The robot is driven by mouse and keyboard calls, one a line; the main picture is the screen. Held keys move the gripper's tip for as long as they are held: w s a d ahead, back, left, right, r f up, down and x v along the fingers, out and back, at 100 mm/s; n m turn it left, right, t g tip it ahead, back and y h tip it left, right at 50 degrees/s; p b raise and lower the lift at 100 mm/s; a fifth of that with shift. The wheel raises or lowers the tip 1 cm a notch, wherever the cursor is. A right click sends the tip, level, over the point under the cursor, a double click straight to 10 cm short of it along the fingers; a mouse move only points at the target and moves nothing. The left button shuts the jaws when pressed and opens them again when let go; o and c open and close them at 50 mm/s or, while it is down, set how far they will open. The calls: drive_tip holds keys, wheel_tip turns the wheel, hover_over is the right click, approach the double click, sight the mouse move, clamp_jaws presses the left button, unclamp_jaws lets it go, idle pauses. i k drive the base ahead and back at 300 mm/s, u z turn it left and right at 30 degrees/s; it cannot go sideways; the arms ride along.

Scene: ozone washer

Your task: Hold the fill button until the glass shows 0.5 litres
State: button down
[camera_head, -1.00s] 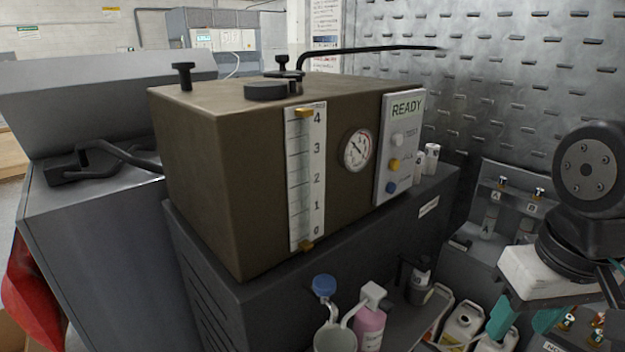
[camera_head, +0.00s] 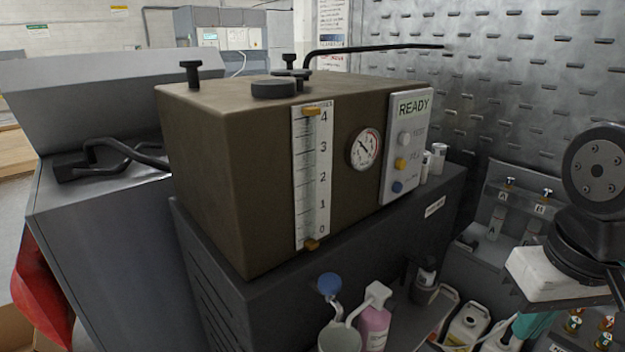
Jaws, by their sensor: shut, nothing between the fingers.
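The brown washer tank (camera_head: 215,185) has an upright sight glass (camera_head: 311,180) on its front, scaled 0 to 4 between yellow fittings. I cannot make out a liquid level in it. The control panel (camera_head: 391,200) reads READY. It has a white button (camera_head: 404,139), a yellow button (camera_head: 400,164) and a blue button (camera_head: 397,187). Their labels are blurred; the yellow one's may read FILL. My gripper (camera_head: 528,326), with teal fingers, is at the lower right, shut and empty. It is well away from the panel and below it, partly hidden by my wrist.
A round gauge (camera_head: 365,149) sits between glass and panel. The dark cabinet (camera_head: 270,300) carries the tank. A blue-capped cup (camera_head: 338,335), a pink bottle (camera_head: 374,325) and white jugs (camera_head: 465,328) stand low in front. Small white canisters (camera_head: 438,158) stand right of the panel.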

sight(400, 163)
drive_tip(key=z, duration=2.05)
drive_tip(key=k, duration=1.55)
drive_tip(key=u, duration=2.1)
drive_tip(key=i, duration=0.5)
drive_tip(key=z, duration=0.1)
